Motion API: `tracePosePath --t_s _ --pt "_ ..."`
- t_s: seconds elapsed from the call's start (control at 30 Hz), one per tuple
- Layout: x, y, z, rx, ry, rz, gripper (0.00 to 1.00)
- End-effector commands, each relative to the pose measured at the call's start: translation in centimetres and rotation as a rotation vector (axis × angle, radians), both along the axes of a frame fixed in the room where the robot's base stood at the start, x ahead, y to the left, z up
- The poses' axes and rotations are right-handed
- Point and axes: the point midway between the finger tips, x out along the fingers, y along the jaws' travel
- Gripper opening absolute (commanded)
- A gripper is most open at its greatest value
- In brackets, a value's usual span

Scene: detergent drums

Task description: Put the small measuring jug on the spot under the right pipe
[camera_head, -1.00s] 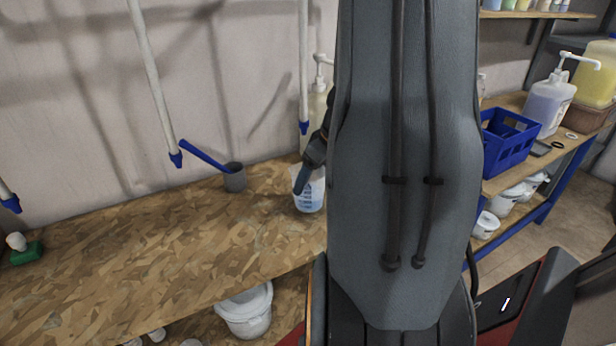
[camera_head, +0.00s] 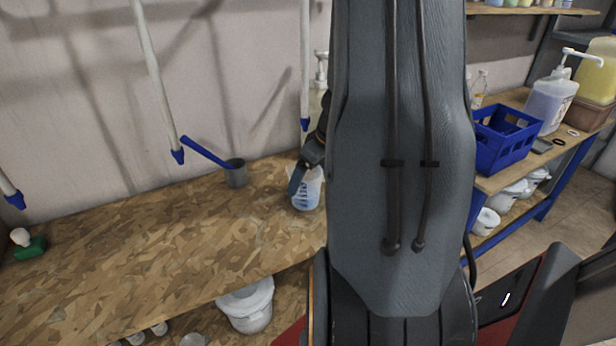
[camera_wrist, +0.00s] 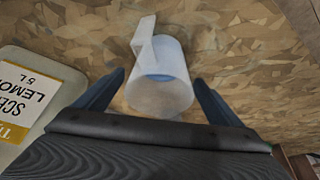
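The small measuring jug (camera_head: 309,192) is translucent white with blue marks. It stands upright on the wooden bench (camera_head: 130,265), just left of my arm in the head view. In the wrist view the jug (camera_wrist: 162,85) sits between the two spread fingers of my gripper (camera_wrist: 159,78), with a gap visible on each side. In the head view my gripper (camera_head: 297,178) is at the jug's left side, partly in front of it; the other finger is hidden. The right pipe (camera_head: 305,60) hangs behind the jug, its blue tip above the bench. No marked spot is discernible under it.
A grey dipper with a blue handle (camera_head: 236,176) stands left of the jug. A middle pipe (camera_head: 155,80) hangs farther left. A green brush (camera_head: 30,248) lies at far left. A lemon-labelled container (camera_wrist: 35,90) is close beside my gripper. The bench's left front is clear.

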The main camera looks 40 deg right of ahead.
Motion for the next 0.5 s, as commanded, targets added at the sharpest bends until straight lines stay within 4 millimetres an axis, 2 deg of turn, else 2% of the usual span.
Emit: tracePosePath --t_s 0.37,0.5 --pt "0.0 0.0 0.2 0.000 0.000 0.000 0.92" --pt "-0.2 -0.1 1.2 -0.003 -0.003 0.000 0.92"
